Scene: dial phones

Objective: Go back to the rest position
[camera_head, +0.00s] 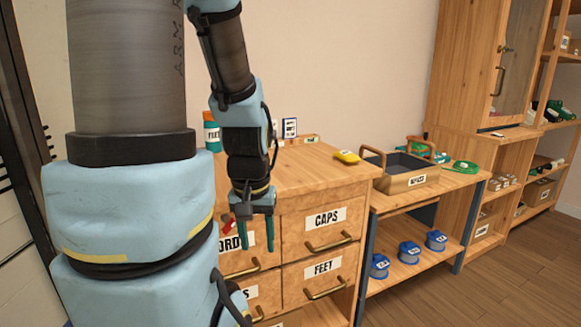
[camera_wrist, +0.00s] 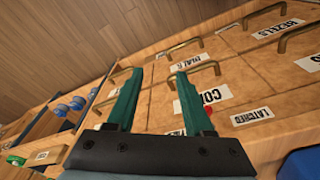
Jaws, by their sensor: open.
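My gripper (camera_head: 256,247) hangs pointing down in front of the wooden drawer cabinet (camera_head: 325,172) in the head view. Its two green fingers are apart with nothing between them. In the wrist view the open fingers (camera_wrist: 159,74) point at the labelled drawer fronts (camera_wrist: 150,105), which lie beyond them. My arm partly covers the left drawers, including one whose label ends in "ORDS" or similar. A small red item (camera_head: 228,222) shows just left of the gripper; I cannot tell what it is.
Drawers labelled CAPS (camera_head: 326,219) and FEET (camera_head: 322,268) are shut. A yellow item (camera_head: 347,157) and a bottle (camera_head: 212,136) stand on the cabinet. A handled tray (camera_head: 405,183) sits on the bench at right, with blue round items (camera_head: 409,252) on the shelf below. Floor is clear at right.

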